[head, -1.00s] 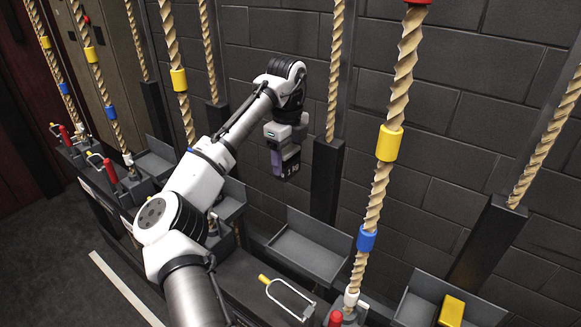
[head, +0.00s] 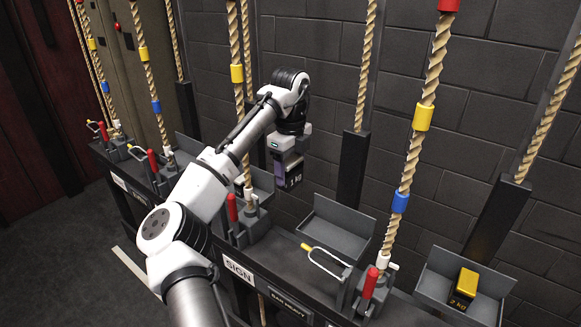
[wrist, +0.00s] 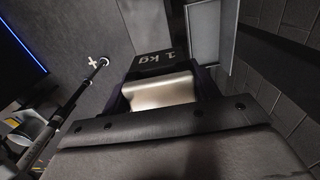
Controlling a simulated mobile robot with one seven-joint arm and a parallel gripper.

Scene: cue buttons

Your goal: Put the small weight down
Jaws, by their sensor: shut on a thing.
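The small weight (head: 291,180) is a dark block marked "1 kg". In the head view it hangs in the air below my gripper (head: 287,160), in front of the grey brick wall. My gripper is shut on the weight. In the wrist view the weight's dark "1 kg" face (wrist: 153,64) shows beyond the gripper's edge, with a pale metallic surface nearer the camera. The fingertips and much of the weight are hidden there. A grey tray (head: 345,222) stands to the right of the weight and lower; it looks empty.
A yellow block marked "2 kg" (head: 463,288) sits in another grey tray (head: 432,284) at the right. Ropes with coloured bands rise along the dark rail. A yellow-tipped metal loop (head: 327,262) and a red-handled lever (head: 370,282) stand near the empty tray.

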